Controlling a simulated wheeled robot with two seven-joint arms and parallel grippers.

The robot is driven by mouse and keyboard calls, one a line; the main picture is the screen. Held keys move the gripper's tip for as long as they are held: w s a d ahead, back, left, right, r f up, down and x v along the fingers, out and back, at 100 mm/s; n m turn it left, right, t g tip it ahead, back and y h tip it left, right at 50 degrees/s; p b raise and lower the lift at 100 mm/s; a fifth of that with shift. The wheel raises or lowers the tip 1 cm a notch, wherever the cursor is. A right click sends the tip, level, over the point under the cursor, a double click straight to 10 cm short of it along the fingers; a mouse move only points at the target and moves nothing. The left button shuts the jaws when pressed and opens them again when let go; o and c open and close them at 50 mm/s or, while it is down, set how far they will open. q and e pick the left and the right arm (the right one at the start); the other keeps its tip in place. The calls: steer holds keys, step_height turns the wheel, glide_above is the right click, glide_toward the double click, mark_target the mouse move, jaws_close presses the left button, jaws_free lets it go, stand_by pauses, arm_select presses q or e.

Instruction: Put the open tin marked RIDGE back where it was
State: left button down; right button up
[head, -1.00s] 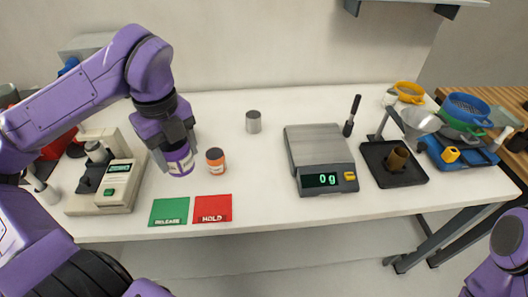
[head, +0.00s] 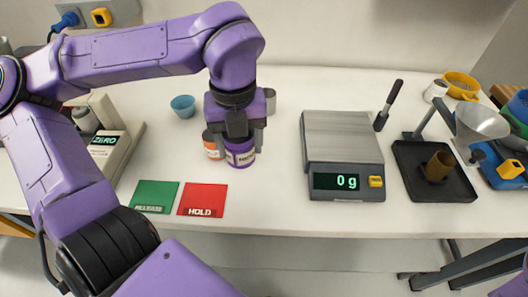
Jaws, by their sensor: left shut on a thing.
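My left gripper (head: 240,140) points down and is shut on a purple tin (head: 240,157) with a white label. The tin is upright; its label is too small to read for certain, and the fingers hide its top. I cannot tell whether its base touches the table. An orange tin (head: 211,150) with a white label stands close on its left, partly hidden by the gripper. A plain grey cylinder (head: 270,101) stands behind, partly hidden by my left arm. I cannot make out the word RIDGE on any tin. My right gripper is out of view.
A green RELEASE card (head: 155,194) and a red HOLD card (head: 203,197) lie at the front edge. A scale (head: 342,140) reading 0 g stands right of the tin. A blue cup (head: 183,107) stands behind. A black tray (head: 420,188) holds a brown cup (head: 438,166).

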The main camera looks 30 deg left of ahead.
arm_select(q)
steer(key=w+d+m, duration=0.1)
steer(key=d+m, duration=0.1)
steer(key=d, duration=0.2)
steer(key=w+a+f+p, duration=0.1)
steer(key=w+a+f, duration=0.1)
steer(key=w+f, duration=0.1)
steer(key=w+a+f+p, duration=0.2)
steer(key=w+f, duration=0.1)
steer(key=w, duration=0.1)
steer(key=w+a+f+p, duration=0.1)
steer(key=w+a+f, duration=0.2)
steer(key=w, duration=0.1)
steer(key=shift+w+f, duration=0.25)
steer(key=shift+f, duration=0.15)
step_height(320, 180, down, 3)
steer(key=shift+r+p, duration=0.1)
steer(key=shift+p, duration=0.2)
steer(key=shift+f, duration=0.3)
steer(key=shift+f, duration=0.1)
